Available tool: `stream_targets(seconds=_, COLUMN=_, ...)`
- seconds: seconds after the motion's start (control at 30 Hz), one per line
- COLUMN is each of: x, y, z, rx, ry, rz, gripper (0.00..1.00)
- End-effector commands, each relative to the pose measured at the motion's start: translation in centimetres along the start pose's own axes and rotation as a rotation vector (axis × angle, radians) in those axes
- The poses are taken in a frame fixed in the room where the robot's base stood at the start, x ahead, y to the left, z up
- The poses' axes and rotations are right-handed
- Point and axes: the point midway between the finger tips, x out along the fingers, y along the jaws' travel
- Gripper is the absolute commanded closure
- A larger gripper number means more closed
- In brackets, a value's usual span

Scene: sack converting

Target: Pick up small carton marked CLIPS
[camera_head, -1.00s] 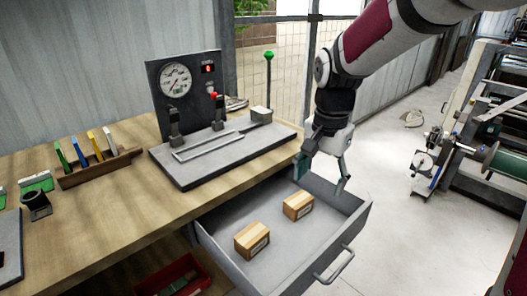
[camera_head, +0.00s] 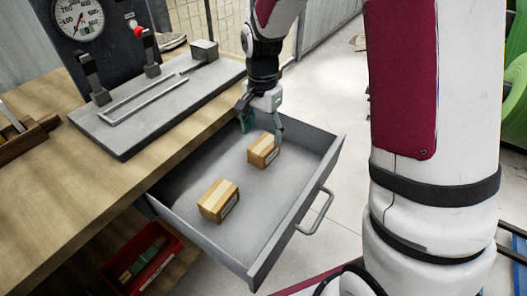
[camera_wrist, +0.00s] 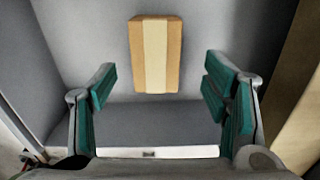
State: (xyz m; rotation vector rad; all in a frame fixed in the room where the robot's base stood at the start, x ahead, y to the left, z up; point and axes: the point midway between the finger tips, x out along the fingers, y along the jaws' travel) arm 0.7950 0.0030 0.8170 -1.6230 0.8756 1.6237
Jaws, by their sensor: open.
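Two small tan cartons with pale tape lie in the open grey drawer (camera_head: 255,210): a near one (camera_head: 218,201) and a far one (camera_head: 263,150). Each has a label on its side, too small to read, so I cannot tell which is marked CLIPS. My gripper (camera_head: 262,126) is open and empty, pointing down at the far carton. In the wrist view one carton (camera_wrist: 155,55) lies ahead of my gripper (camera_wrist: 160,86), its tape strip facing up, between the lines of the two green-padded fingers. No contact shows.
The drawer's walls and its front handle (camera_head: 315,213) stand around the cartons. The wooden bench (camera_head: 60,200) with a gauge panel and a grey fixture plate (camera_head: 150,115) is to the left. A red bin (camera_head: 145,265) sits below. Drawer floor around the cartons is clear.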

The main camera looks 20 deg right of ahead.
Motion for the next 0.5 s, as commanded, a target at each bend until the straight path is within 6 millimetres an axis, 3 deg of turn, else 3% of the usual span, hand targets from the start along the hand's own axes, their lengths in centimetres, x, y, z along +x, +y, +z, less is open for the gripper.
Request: stream_targets(seconds=0.5, x=5.4, y=0.4, z=-0.1, rx=0.0, ry=0.0, rz=0.0, gripper=0.31)
